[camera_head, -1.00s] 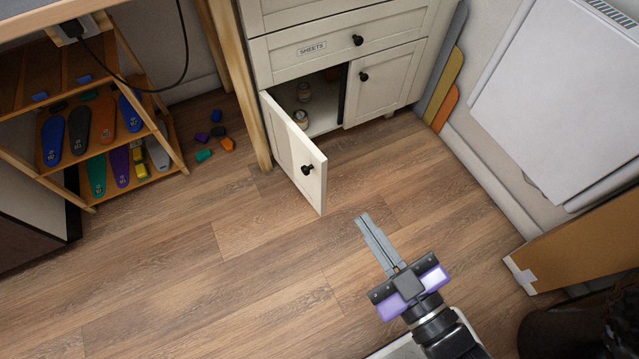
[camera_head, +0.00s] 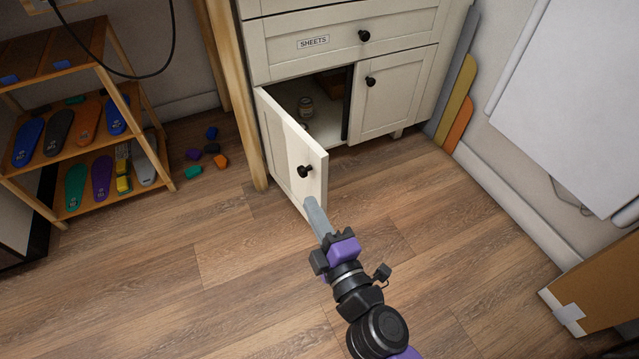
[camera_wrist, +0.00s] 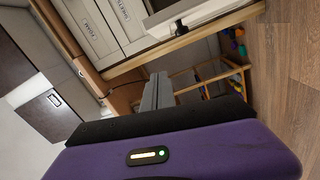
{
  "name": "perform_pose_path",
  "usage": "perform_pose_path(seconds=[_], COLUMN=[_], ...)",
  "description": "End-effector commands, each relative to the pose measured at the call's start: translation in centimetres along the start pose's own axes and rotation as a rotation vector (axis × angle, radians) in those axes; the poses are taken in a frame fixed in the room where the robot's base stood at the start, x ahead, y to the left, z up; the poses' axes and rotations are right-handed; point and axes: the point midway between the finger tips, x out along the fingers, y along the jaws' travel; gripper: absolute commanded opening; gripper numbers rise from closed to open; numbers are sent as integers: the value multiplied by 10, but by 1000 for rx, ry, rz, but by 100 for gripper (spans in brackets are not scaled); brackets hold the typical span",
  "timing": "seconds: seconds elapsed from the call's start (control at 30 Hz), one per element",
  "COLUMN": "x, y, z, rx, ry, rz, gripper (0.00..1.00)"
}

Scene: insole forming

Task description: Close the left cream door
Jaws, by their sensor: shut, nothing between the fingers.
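The left cream door (camera_head: 290,148) stands open in the head view, swung out from its left side, with a round black knob (camera_head: 305,171) near its free edge. Behind it, part of the cabinet's inside shows. My gripper (camera_head: 310,202) is shut and empty, its fingertips at the lower free corner of the door, overlapping it in the picture. I cannot tell whether they touch. In the wrist view the fingers (camera_wrist: 158,92) lie together, and a cream panel with a dark knob (camera_wrist: 181,27) shows beyond them.
The right cream door (camera_head: 393,92) is closed, below a drawer labelled SHEETS (camera_head: 313,42). A wooden rack (camera_head: 95,130) with coloured insoles stands at left, with several small blocks (camera_head: 207,150) on the floor beside it. A cardboard piece (camera_head: 590,285) is at lower right. The floor between is clear.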

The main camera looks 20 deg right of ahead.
Motion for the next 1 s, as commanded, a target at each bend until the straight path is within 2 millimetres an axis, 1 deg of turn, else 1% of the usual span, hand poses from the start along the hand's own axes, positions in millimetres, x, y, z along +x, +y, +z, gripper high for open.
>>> perform_pose_path(seconds=[0.1, 0.2, 0.27, 0.37, 0.47, 0.9, 1.0], x=[0, 0, 2, 10, 24, 104, 103], y=[-9, -9, -9, -8, -8, -10, -5], z=[6, 12, 13, 13, 13, 18, 36], rx=[-121, -186, -197, -200, -198, -196, -195], ry=[-30, -50, -53, -52, -52, -53, -55], rz=[-18, -21, -22, -21, -20, -20, -23], gripper=[0, 0, 0, 0, 0, 0, 0])
